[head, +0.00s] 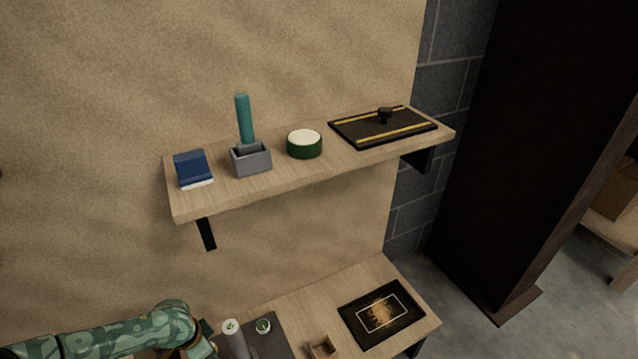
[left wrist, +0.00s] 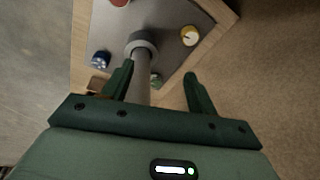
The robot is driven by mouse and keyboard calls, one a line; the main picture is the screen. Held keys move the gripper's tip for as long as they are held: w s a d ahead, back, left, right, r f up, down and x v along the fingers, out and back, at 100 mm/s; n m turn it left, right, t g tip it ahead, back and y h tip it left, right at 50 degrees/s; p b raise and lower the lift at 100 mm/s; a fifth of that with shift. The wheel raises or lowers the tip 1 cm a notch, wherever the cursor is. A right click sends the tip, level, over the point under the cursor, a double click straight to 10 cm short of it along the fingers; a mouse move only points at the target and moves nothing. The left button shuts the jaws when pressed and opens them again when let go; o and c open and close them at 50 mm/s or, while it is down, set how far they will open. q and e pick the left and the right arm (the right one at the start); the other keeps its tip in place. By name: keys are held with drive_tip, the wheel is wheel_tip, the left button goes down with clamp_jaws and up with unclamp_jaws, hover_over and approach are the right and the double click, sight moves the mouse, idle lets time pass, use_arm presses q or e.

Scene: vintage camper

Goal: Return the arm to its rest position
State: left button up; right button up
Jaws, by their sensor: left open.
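My left arm (head: 110,335), in green camouflage, comes in from the left at the bottom of the head view and ends beside the lower bench. My left gripper (left wrist: 160,76) is open, its two dark green fingers spread apart in the left wrist view. A grey post with a round collar (left wrist: 141,45) shows between the fingers, nearer the left one. I cannot tell its distance from them, and nothing looks gripped. In the head view, the fingertips are hidden or cut off at the bottom edge. My right arm and gripper are not in view.
The lower bench (head: 290,302) bears a grey mat, a white-topped grey cylinder (head: 232,332), a small green-and-white round item (head: 263,326), a small wooden box (head: 322,347) and a black-gold panel (head: 381,313). The loaded wall shelf (head: 320,170) juts out above. Free floor (head: 490,335) lies right.

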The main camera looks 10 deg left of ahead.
use_arm(q)
drive_tip(key=s+d+f+t+y+p, duration=0.1)
drive_tip(key=s+f+p, duration=0.3)
drive_tip(key=s, duration=0.3)
drive_tip(key=s+f+t+p, duration=0.1)
drive_tip(key=s+f+p, duration=0.2)
drive_tip(key=s, duration=0.5)
drive_tip(key=s+d+n+g+p, duration=0.1)
drive_tip(key=s+d, duration=0.2)
drive_tip(key=s, duration=0.7)
drive_tip(key=s+d+n+g+p, duration=0.1)
drive_tip(key=s+d+p, duration=0.1)
drive_tip(key=s, duration=0.8)
drive_tip(key=s+d+g+p, duration=0.1)
drive_tip(key=s+d, duration=0.4)
drive_tip(key=s, duration=0.6)
drive_tip(key=shift+f+n+g+h+p, duration=0.15)
drive_tip(key=shift+n+g+h+p, duration=0.25)
drive_tip(key=shift+g, duration=0.2)
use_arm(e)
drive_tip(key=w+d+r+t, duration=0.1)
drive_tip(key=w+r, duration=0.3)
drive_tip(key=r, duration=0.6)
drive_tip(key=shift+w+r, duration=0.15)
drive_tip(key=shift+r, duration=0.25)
